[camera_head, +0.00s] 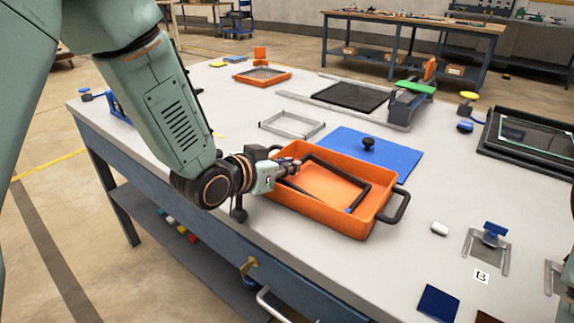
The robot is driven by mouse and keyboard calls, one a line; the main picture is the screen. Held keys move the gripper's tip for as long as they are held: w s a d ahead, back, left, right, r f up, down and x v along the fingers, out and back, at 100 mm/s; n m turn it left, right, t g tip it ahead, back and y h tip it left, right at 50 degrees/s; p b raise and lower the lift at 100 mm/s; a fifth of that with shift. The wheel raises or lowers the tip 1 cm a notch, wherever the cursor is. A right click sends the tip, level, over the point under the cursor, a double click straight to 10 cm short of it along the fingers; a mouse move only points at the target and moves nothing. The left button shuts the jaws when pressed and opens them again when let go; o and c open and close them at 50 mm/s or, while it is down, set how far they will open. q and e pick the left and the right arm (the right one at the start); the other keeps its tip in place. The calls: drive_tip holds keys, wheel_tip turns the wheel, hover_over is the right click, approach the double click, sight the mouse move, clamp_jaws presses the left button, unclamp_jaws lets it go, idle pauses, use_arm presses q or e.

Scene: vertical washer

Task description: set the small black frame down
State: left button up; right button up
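The small black frame (339,168) is a thin dark rectangle over the floor of an orange tray (320,213) with a black handle at its right end. My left gripper (289,167) reaches in over the tray's left end and is closed around the frame's left side. The fingers hide part of that side. I cannot tell whether the frame touches the tray floor. A small blue spot shows at the frame's near corner. My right gripper is not in view.
A blue plate (372,150) with a black knob lies behind the tray. A light metal frame (292,124) lies behind it to the left. A white block (439,229) and a blue-topped clamp (494,233) are to the right. Bare tabletop (405,245) lies right of the tray.

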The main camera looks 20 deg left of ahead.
use_arm(q)
drive_tip(key=o, duration=0.3)
drive_tip(key=shift+s+f, duration=0.2)
drive_tip(key=shift+f, duration=0.3)
drive_tip(key=shift+o, duration=0.2)
drive_tip(key=shift+r, duration=0.1)
drive_tip(key=shift+w+a+r+p, duration=0.1)
drive_tip(key=shift+r+p, duration=0.35)
drive_tip(key=shift+r, duration=0.15)
drive_tip(key=p+v, duration=0.1)
drive_tip(key=v, duration=0.6)
drive_tip(key=shift+w+r+p, duration=0.1)
drive_tip(key=shift+r+p, duration=0.1)
drive_tip(key=shift+p, duration=0.1)
drive_tip(key=shift+p+v, duration=0.5)
drive_tip(key=shift+v, duration=0.35)
drive_tip(key=shift+p+v, duration=0.65)
drive_tip(key=shift+v, duration=0.55)
drive_tip(key=shift+a, duration=0.1)
drive_tip(key=shift+p, duration=0.3)
